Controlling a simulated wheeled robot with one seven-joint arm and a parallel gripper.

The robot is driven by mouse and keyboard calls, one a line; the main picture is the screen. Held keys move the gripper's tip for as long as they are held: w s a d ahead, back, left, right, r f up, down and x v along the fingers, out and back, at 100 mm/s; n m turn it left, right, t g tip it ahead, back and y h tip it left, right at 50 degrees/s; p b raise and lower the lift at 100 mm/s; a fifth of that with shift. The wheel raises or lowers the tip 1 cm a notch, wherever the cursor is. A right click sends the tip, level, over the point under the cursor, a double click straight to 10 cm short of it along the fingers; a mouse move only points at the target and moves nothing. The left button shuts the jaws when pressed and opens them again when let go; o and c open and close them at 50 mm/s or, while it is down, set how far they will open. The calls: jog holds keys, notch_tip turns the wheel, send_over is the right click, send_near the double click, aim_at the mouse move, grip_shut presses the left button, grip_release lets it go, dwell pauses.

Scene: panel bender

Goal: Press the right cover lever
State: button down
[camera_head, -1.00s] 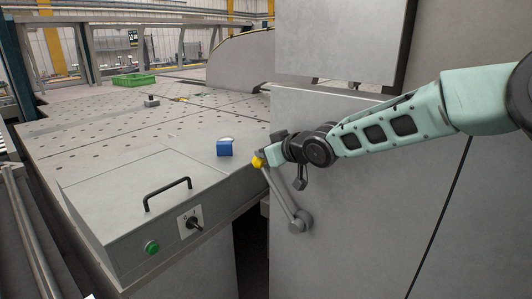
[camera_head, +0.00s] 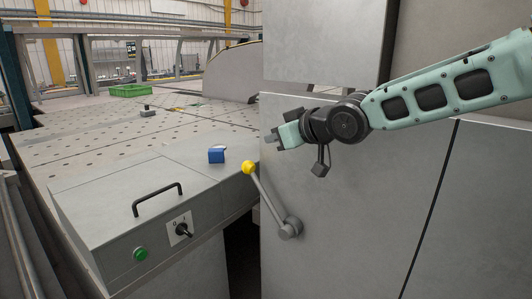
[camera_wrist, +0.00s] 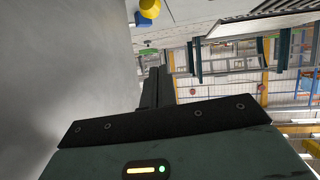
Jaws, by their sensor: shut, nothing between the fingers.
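The cover lever (camera_head: 266,200) is a grey rod with a yellow ball knob (camera_head: 248,167) on its upper end. It pivots on a round grey hub on the front of the grey cabinet and leans up and to the left. My gripper (camera_head: 270,141) is shut and empty, above and to the right of the knob, with a visible gap in the head view. In the wrist view the knob (camera_wrist: 149,8) shows at the top edge, beyond the fingertips (camera_wrist: 155,72). The rod is mostly out of the wrist view.
The grey cabinet face (camera_head: 350,230) stands close beside my gripper. A green crate (camera_head: 130,91) lies farther back.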

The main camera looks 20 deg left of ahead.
jog(key=shift+s+d+r, duration=0.4)
jog(key=shift+d+r, duration=0.25)
jog(key=shift+r, duration=0.1)
jog(key=s+d+f+m+g+h+b, duration=0.1)
jog(key=s+d+f+g+h, duration=0.1)
jog(key=s+d+f, duration=0.4)
jog(key=s+d+f+m+g+h+b, duration=0.2)
jog(key=s+d+f+h, duration=0.3)
jog(key=s+d, duration=0.8)
jog(key=s+d+f+m+g+h+b, duration=0.1)
jog(key=s+d+f+m+g+h, duration=0.1)
jog(key=s+d+f, duration=0.7)
jog(key=s+d+h, duration=0.1)
jog(key=s, duration=0.5)
jog(key=shift+s+d+g+h, duration=0.15)
jog(key=shift+d+g+h, duration=0.15)
jog(key=shift+h, duration=0.1)
